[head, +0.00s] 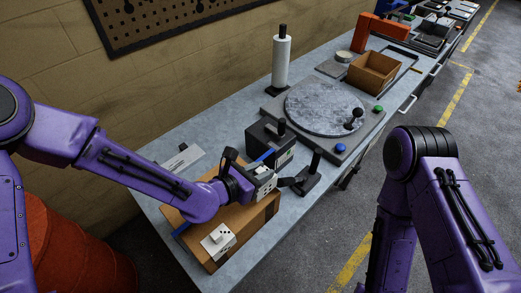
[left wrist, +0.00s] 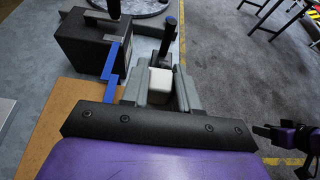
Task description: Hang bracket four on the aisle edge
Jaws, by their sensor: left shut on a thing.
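My left gripper (head: 268,184) is shut on a white block with dark dots (head: 262,190), above the right part of a brown board (head: 245,222). In the left wrist view the block (left wrist: 160,86) sits between the grey fingers. I cannot tell its dot count or whether it is bracket four. A second white dotted piece (head: 218,240) rests on the board's near end. A blue stepped strip (left wrist: 113,72) lies beside the dark box in the left wrist view. The bench's aisle edge (head: 352,165) runs along the right.
Farther on are a round grey plate (head: 325,108), a white roll (head: 282,62) and a brown open box (head: 373,72). The aisle floor (head: 330,220) is clear.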

